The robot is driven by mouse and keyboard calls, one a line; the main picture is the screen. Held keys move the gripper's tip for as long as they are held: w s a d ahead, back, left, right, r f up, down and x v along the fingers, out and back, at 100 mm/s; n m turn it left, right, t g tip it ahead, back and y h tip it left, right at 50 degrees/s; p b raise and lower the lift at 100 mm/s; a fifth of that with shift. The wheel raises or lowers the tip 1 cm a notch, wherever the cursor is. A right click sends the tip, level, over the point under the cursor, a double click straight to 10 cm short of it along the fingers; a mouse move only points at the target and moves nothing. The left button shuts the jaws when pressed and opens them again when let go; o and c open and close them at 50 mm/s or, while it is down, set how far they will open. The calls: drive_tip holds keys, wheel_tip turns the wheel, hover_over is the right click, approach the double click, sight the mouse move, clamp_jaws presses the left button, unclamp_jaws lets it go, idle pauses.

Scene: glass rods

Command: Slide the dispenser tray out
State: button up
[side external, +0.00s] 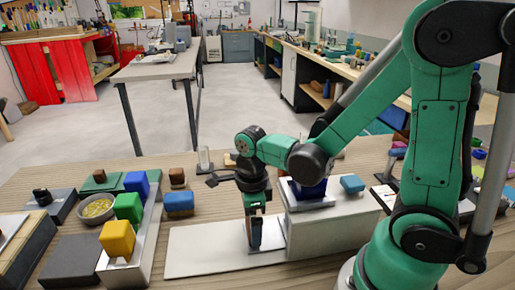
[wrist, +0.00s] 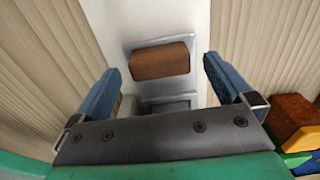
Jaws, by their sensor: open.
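The dispenser is a white box (side external: 335,228) at the right of the work area in the side view, with a dark blue block (side external: 308,187) on top. A thin grey metal tray (side external: 276,246) sticks out of its left side over a long white base board (side external: 195,252). In the wrist view the metal tray (wrist: 131,49) carries a brown block (wrist: 160,60). My gripper (side external: 255,243) is low over the tray, pointing down. In the wrist view its blue-padded fingers (wrist: 161,66) are apart, on either side of the brown block, with gaps showing. The side view hides the brown block.
Left of the board, a light rail (side external: 150,225) carries blue, green and yellow blocks. A bowl (side external: 97,208) and another blue block (side external: 179,203) stand near it. A light blue block (side external: 352,183) lies on the dispenser. The board's left half is clear.

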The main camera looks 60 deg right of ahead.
drive_tip(key=shift+f, duration=0.95)
drive_tip(key=c, duration=1.5)
clamp_jaws()
